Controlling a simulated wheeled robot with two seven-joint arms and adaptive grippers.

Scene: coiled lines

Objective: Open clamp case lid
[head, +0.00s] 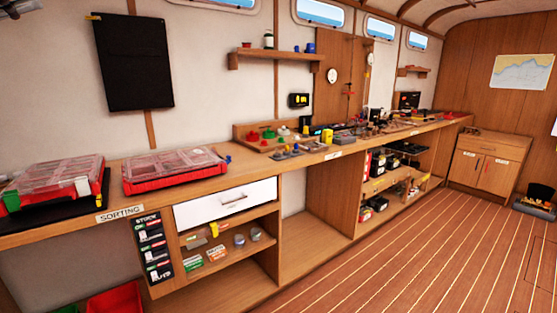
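Two red cases with clear lids lie on the long wooden bench at the left, and I cannot tell which one is the clamp case. The nearer red case (52,182) sits on a black mat at the left edge, with green and white latches on its front; its clear lid looks down. The second red case (174,169) lies to its right on bare wood, and its clear lid also looks shut.
The wooden bench (240,168) runs along the wall to the far right. A white drawer (226,204) and open shelves are below it. A tray of coloured parts (272,137) and several tools stand farther along.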

